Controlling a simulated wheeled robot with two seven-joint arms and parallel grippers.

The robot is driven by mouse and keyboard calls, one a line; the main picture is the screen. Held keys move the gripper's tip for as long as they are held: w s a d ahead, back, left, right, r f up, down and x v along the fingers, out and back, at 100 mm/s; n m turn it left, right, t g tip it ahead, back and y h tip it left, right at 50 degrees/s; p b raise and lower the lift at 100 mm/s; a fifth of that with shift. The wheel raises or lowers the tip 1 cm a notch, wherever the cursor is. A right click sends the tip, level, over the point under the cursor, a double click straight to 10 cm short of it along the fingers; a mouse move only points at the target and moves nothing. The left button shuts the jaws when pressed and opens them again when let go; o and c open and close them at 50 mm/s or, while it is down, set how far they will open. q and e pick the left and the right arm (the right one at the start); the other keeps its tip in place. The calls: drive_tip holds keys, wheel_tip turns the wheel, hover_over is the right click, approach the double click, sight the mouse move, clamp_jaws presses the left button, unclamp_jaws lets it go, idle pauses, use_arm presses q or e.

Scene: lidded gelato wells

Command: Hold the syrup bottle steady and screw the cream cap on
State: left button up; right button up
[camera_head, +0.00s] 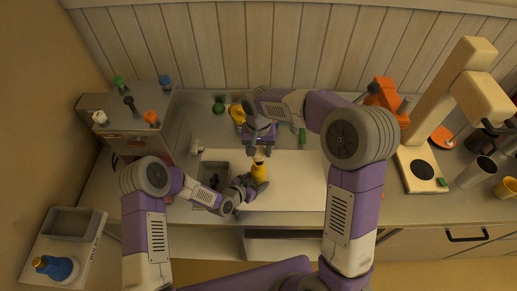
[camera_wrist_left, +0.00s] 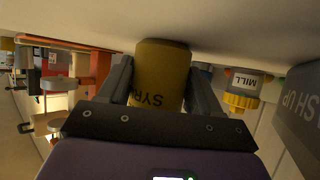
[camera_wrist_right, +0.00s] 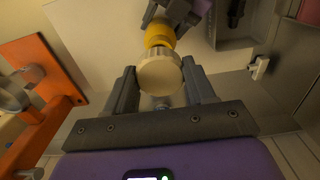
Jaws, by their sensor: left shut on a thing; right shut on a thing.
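The yellow syrup bottle (camera_head: 260,173) stands over the pale worktop near the middle. My left gripper (camera_head: 249,184) is shut around its body from the side; in the left wrist view the bottle (camera_wrist_left: 160,75) sits between both fingers with part of its label showing. My right gripper (camera_head: 259,151) is above the bottle, pointing down. In the right wrist view the round cream cap (camera_wrist_right: 160,73) is between its fingers (camera_wrist_right: 161,85), in line with the bottle's yellow top (camera_wrist_right: 159,35). Whether the cap touches the bottle's neck, or how far it is threaded, I cannot tell.
A grey bin (camera_head: 212,168) is just left of the bottle. A grey box with coloured knobs (camera_head: 140,125) stands further left. An orange machine (camera_head: 383,95), a cream mixer (camera_head: 440,100) and mugs are at the right. A blue bottle (camera_head: 57,268) stands on a tray at lower left.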

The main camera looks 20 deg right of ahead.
sight(259, 174)
idle(0.4)
drive_tip(key=shift+f+m, duration=0.3)
drive_tip(key=shift+f, duration=1.2)
drive_tip(key=shift+f, duration=1.65)
